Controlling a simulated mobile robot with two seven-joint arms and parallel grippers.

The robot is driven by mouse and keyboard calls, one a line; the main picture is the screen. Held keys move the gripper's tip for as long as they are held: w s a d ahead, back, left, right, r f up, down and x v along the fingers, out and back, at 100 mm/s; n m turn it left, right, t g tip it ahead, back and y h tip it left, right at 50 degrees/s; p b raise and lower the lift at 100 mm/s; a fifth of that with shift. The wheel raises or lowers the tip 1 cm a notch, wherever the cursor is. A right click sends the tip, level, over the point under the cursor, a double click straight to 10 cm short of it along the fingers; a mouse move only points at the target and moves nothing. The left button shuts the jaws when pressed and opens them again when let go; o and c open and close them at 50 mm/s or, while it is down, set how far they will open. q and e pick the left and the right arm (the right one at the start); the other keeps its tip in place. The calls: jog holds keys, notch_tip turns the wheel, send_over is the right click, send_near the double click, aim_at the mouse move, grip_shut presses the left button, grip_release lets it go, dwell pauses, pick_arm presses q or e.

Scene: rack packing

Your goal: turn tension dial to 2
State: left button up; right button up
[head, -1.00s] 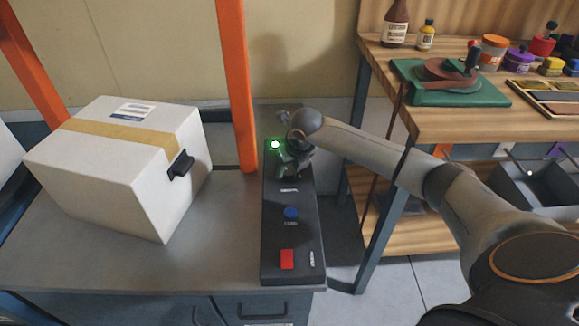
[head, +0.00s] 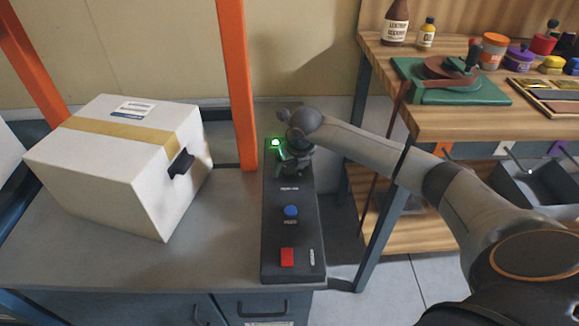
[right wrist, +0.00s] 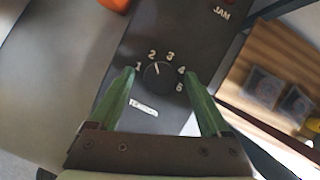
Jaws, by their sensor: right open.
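The tension dial (right wrist: 158,75) is a small round black knob with printed numbers 1 to 5 around it, seen in the right wrist view. Its white pointer mark appears to point up toward the 2. My right gripper (right wrist: 159,74) is open, with one green finger on each side of the dial, near the 1 and the 4. Gaps show between the fingertips and the knob; their height above the panel is hard to tell. In the head view, my right gripper (head: 280,158) is over the far end of the black control panel (head: 275,230), and my wrist hides the dial. My left gripper is not in view.
A lit green lamp (head: 275,142) sits at the panel's far end, a blue button (head: 291,211) and a red switch (head: 287,257) nearer. An orange post (head: 237,90) and a white taped box (head: 110,165) stand left. A wooden workbench (head: 440,120) stands right.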

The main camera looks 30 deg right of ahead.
aim_at(289, 168)
jog(key=shift+s+r, duration=0.15)
jog(key=shift+r, duration=0.35)
jog(key=p+v, duration=0.1)
jog(key=v, duration=0.2)
jog(key=shift+r, duration=0.1)
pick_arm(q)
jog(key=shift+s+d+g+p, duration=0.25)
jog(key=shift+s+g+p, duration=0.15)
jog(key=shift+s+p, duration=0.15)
pick_arm(e)
jog(key=v, duration=0.8)
jog(key=shift+s, duration=0.2)
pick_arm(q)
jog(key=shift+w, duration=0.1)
pick_arm(e)
jog(key=shift+r, duration=0.1)
jog(key=shift+a, duration=0.1)
